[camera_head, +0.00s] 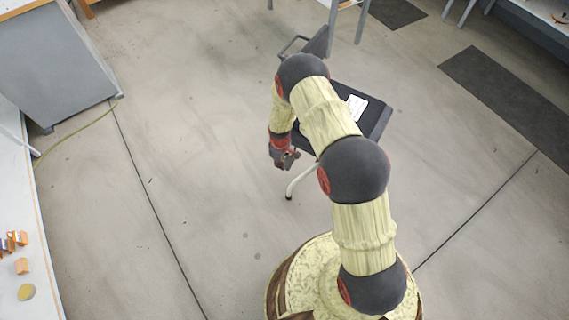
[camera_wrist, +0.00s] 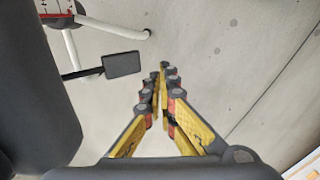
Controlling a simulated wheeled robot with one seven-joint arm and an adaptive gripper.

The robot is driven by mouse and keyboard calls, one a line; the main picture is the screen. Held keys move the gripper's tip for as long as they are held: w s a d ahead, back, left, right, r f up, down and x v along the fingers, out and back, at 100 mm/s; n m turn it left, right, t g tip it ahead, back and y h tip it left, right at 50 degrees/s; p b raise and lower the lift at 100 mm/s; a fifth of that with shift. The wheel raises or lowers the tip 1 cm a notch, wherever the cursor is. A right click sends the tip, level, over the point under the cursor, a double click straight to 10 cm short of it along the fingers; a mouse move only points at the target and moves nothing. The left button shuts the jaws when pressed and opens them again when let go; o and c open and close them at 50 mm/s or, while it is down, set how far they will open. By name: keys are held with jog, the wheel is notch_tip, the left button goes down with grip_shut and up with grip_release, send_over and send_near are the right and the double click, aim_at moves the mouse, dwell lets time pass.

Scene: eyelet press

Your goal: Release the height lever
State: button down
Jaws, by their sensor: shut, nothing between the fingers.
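The height lever shows in the wrist view as a flat dark grey paddle (camera_wrist: 122,64) on a thin dark rod. It lies to the left of my gripper's fingertips, with a gap between them. My gripper (camera_wrist: 160,82) is shut and empty, with its yellow, black and red fingers over bare floor. In the head view my gripper (camera_head: 284,158) hangs beside the left side of a chair with a dark seat (camera_head: 376,119). My arm hides part of the chair, and the lever cannot be made out there.
A large dark rounded shape fills the left side. In the head view, a white-topped table (camera_head: 38,270) with small blocks stands left. Floor between is clear.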

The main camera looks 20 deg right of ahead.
jog(key=shift+s+a+r+p, duration=0.2)
jog(key=shift+s+a+r, duration=0.15)
jog(key=shift+r, duration=0.4)
jog(key=shift+s+a+r+p, duration=0.2)
jog(key=shift+s+a+r, duration=0.1)
jog(key=shift+r, duration=0.45)
jog(key=shift+s+a+r+p, duration=0.2)
jog(key=shift+s+a+r, duration=0.15)
jog(key=shift+r, duration=0.4)
jog(key=s+r+m+g, duration=0.2)
jog(key=s+m+g, duration=0.1)
jog(key=s, duration=0.5)
jog(key=s+d+r+m+t, duration=0.1)
jog(key=s+r, duration=0.5)
jog(key=r, duration=1.2)
jog(key=s+d+r+m+t, duration=0.2)
jog(key=s+r+t, duration=0.2)
jog(key=r, duration=1.4)
jog(key=s+d+r+m+t, duration=0.2)
jog(key=s+r, duration=0.6)
jog(key=r, duration=1)
jog(key=shift+s+r+m+t, duration=0.3)
jog(key=shift+s+r+t, duration=0.05)
jog(key=shift+t, duration=0.45)
